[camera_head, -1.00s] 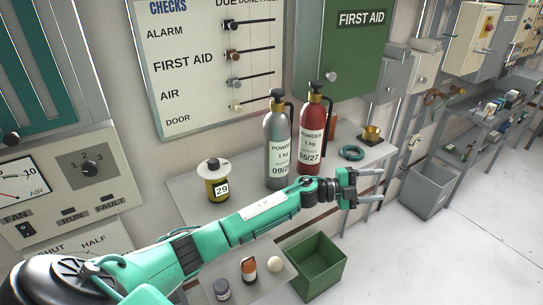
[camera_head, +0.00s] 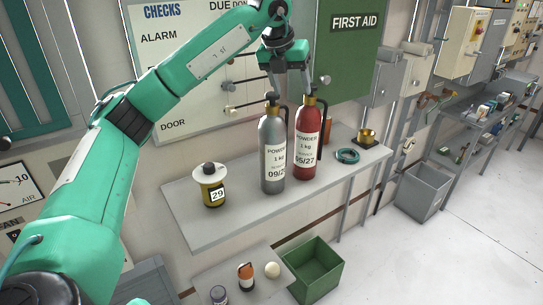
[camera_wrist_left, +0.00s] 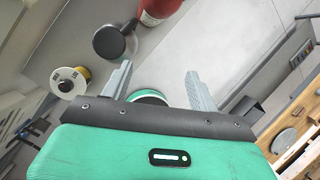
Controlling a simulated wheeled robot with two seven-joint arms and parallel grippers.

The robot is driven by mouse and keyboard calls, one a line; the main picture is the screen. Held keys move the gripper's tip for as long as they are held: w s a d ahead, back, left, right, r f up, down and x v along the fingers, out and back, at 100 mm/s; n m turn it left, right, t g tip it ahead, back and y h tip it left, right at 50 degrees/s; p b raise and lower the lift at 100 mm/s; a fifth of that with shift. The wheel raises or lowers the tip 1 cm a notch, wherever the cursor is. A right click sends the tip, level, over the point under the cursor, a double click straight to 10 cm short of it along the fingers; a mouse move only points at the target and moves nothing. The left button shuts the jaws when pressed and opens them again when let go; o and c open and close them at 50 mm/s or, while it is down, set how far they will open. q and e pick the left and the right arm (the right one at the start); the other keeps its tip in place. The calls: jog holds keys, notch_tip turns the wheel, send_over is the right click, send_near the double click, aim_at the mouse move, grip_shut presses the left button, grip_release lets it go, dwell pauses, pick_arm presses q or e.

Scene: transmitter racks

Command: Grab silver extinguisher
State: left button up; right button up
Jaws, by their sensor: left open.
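The silver extinguisher (camera_head: 273,155) stands upright on the grey shelf (camera_head: 200,232), with a black handle and a white label. The red extinguisher (camera_head: 306,145) stands close on its right. My left gripper (camera_head: 290,88) is above the two extinguishers, open and pointing down, with nothing between its fingers. Its fingertips are near the height of the extinguisher tops; the exact gap is unclear. In the left wrist view, a grey, dark-topped shape (camera_wrist_left: 115,42), apparently the silver extinguisher, lies beyond the left finger. My right gripper is not in view.
A teal ring (camera_head: 347,156) and brass cup (camera_head: 367,137) are to the right. A green first aid cabinet (camera_head: 350,60) is on the wall behind. A green bin (camera_head: 314,270) stands below.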

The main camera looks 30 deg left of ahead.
aim_at(270, 95)
pick_arm(q)
jog(key=s+a+r+n+y, duration=0.2)
jog(key=s+a+r, duration=0.1)
jog(key=a+r, duration=0.15)
jog(key=p+x, duration=0.1)
jog(key=x, duration=0.4)
jog(key=a+p+x, duration=0.1)
jog(key=x, duration=0.2)
jog(key=shift+w+a+f+p, duration=0.15)
jog(key=shift+w+f+p, duration=0.05)
jog(key=shift+f+p, duration=0.1)
jog(key=shift+w+f+p, duration=0.25)
jog(key=shift+p, duration=0.2)
jog(key=p+x, duration=0.2)
jog(key=x, duration=0.2)
jog(key=shift+w, duration=0.15)
jog(key=shift+w+f, duration=0.1)
jog(key=shift+f, duration=0.2)
grip_shut()
jog(key=shift+r, duration=0.3)
jog(key=shift+w+f, duration=0.1)
jog(key=shift+w, duration=0.05)
